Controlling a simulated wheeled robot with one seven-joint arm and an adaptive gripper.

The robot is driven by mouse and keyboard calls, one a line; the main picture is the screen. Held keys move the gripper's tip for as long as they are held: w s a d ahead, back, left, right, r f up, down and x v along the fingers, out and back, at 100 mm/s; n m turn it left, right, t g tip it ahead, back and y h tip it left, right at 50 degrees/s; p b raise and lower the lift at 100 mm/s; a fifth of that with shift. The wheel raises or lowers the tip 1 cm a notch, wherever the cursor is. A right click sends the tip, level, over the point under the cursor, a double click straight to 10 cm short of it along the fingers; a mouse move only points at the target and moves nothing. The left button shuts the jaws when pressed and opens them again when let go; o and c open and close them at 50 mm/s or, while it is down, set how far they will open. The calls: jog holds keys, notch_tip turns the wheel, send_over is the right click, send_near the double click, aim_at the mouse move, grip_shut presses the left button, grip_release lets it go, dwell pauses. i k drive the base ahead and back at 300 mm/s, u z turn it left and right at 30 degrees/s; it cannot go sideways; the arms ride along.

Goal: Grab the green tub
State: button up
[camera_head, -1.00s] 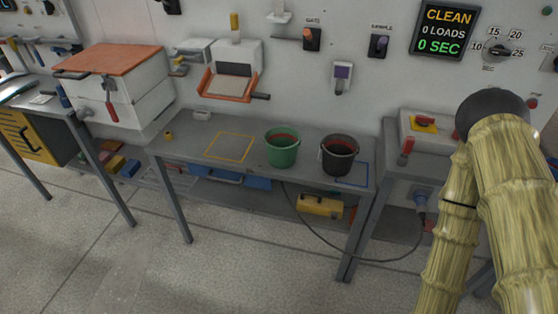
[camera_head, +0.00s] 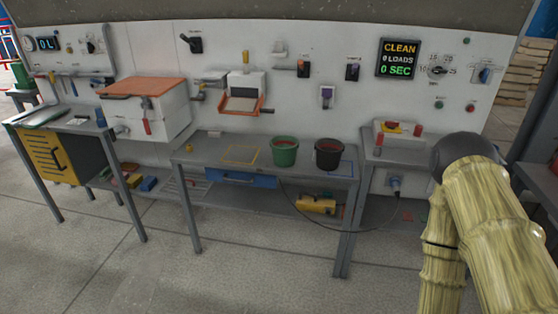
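The green tub (camera_head: 284,153) stands upright on the grey workbench (camera_head: 210,170), right of a yellow square outline (camera_head: 241,155). Something reddish shows inside its rim. A black bucket (camera_head: 328,155) with similar reddish contents stands close on its right, by a blue outline (camera_head: 347,168). My arm, covered in a pale yellow ribbed sleeve, fills the lower right. My gripper is not in view.
A box with an orange lid (camera_head: 148,110) stands at the left. A white hopper with an orange-edged tray (camera_head: 242,103) hangs behind the bench. A yellow case (camera_head: 316,204) and a cable are below. The floor (camera_head: 200,280) in front is clear.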

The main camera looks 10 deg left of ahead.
aim_at(284, 152)
jog(key=u, duration=0.75)
jog(key=i, duration=1.1)
jog(key=z, duration=0.1)
